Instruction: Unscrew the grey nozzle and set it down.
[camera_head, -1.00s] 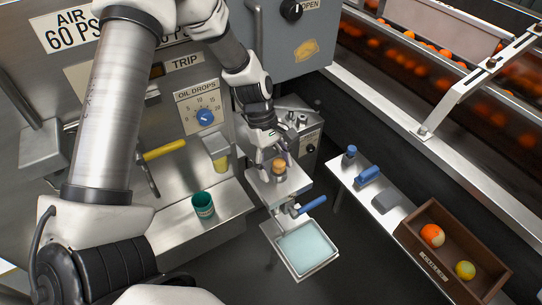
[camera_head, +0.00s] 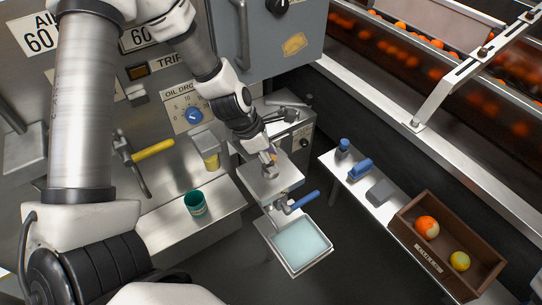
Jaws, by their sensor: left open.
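My left gripper (camera_head: 269,158) reaches down from the upper left to just above the small metal stand plate (camera_head: 285,180). It is open, with its fingertips close to the plate's middle. A small grey piece (camera_head: 270,174) shows at the fingertips over the plate. I cannot tell whether it is the grey nozzle or part of a finger. The gripper covers most of what stands on the plate, and whether it touches anything is unclear. My right gripper is not in view.
A blue-handled valve (camera_head: 303,201) and a pale tray (camera_head: 303,244) sit below the plate. A teal cup (camera_head: 195,203) stands on the left ledge. A narrow shelf (camera_head: 344,180) at right holds blue items and a grey block (camera_head: 381,192). A brown crate (camera_head: 400,226) holds fruit.

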